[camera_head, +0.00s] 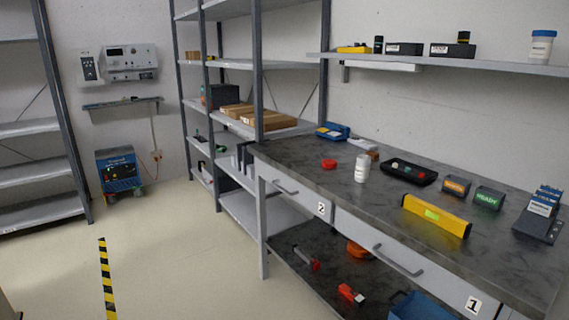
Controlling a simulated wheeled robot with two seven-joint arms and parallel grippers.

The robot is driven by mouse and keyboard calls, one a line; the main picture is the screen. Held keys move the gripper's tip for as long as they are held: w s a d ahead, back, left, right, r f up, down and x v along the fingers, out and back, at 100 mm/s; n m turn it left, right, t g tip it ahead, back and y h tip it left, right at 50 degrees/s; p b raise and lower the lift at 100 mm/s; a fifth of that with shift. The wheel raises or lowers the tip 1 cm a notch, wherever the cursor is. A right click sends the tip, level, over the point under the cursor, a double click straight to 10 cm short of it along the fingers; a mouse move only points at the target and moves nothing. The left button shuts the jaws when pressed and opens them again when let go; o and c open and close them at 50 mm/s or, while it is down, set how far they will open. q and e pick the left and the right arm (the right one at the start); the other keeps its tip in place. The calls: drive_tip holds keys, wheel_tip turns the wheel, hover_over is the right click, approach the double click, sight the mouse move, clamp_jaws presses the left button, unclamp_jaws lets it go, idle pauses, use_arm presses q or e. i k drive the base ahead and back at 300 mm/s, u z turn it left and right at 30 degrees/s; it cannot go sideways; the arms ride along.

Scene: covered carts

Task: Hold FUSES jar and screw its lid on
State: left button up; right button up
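A small white jar (362,169) stands upright on the dark workbench top (310,176), near its front edge. Its top shows no coloured lid, and its label is too small to read. A red round piece (329,163), which looks like a lid, lies on the bench just left of the jar, apart from it. Another white jar (542,48) with a blue lid stands on the wall shelf at the upper right; its label is also unreadable. I cannot tell from the labels which jar is FUSES. Neither of my grippers is in view.
A black tray (432,181) with small parts, a yellow level (436,216) and small display boxes (457,186) sit right of the jar. Drawers with handles (398,262) line the bench front. A shelving rack (213,130) stands behind. The floor at left is open.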

sight(363, 165)
drive_tip(key=u, duration=1.05)
drive_tip(key=i, duration=2.75)
drive_tip(key=z, duration=3.1)
